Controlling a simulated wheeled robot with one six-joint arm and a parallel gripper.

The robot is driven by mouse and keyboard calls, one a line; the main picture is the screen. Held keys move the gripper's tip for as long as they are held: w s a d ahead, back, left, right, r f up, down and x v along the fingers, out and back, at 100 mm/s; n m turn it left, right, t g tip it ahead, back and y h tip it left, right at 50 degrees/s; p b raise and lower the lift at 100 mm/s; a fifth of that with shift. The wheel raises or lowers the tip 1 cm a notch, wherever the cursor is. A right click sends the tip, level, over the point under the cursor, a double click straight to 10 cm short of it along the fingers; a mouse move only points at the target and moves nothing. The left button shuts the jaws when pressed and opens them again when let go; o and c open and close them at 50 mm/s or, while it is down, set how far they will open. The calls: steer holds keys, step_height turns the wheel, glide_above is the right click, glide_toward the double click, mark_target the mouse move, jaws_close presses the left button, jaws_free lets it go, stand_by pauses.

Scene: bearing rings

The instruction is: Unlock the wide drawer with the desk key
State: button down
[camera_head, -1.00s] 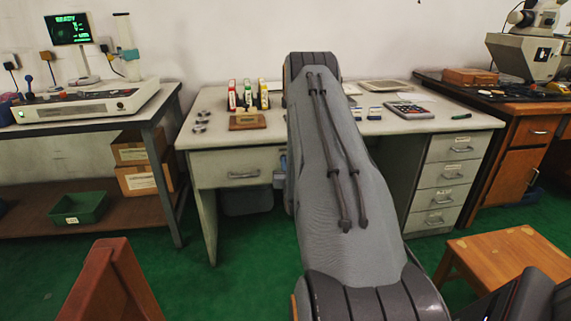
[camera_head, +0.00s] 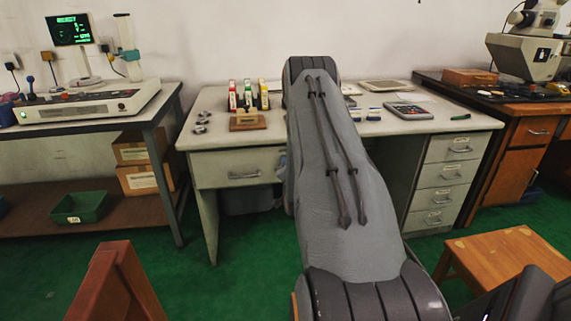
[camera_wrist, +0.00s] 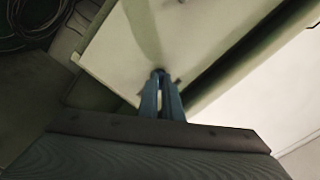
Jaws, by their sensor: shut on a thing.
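The wide drawer (camera_head: 238,168) is the pale grey-green front with a bar handle, under the left part of the desk. It looks shut. My arm hides its right end in the head view, along with my gripper. In the wrist view, my gripper (camera_wrist: 163,82) has its narrow blue-grey fingers close together, with their tips at a pale panel (camera_wrist: 118,48), seemingly the drawer front. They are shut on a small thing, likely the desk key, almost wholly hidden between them. A small dark spot shows at the tips. I cannot tell whether the key is in the lock.
Green floor lies between.

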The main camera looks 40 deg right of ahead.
steer(key=shift+m+p, duration=0.35)
steer(key=shift+m, duration=3.15)
steer(key=c, duration=1.9)
jaws_free()
steer(key=shift+c, duration=0.2)
steer(key=v, duration=0.8)
steer(key=shift+d, duration=0.15)
